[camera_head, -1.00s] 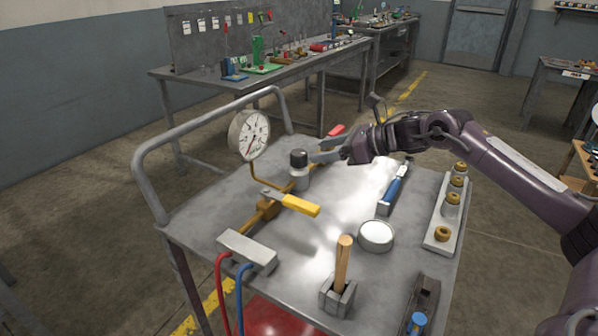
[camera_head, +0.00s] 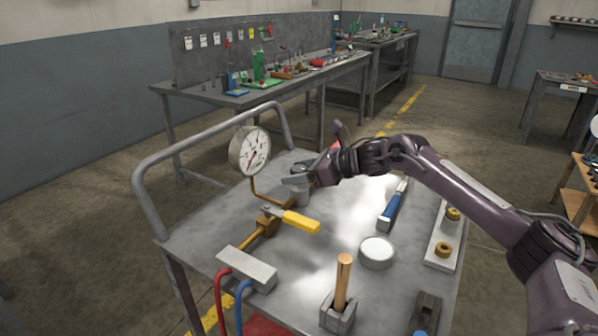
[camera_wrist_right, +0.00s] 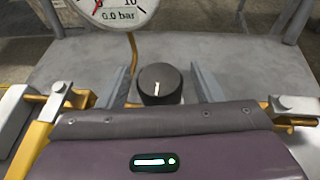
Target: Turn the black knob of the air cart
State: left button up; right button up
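The black knob (camera_wrist_right: 160,84) has a white mark on its top and shows between the two fingers of my right gripper (camera_wrist_right: 160,90) in the wrist view. The fingers stand one on each side of it, with gaps showing, so the gripper is open and does not grip it. In the head view my right gripper (camera_head: 300,181) covers the knob; only part of the grey body under it shows. The knob belongs to the air cart (camera_head: 316,240), beside the round gauge (camera_head: 250,151), which reads 0.0 bar in the wrist view. My left gripper is not in view.
A yellow-handled lever (camera_head: 300,222) is in front of the knob. The cart's tubular rail (camera_head: 200,140) stands behind the gauge.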

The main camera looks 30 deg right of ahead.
jog(key=c, duration=0.9)
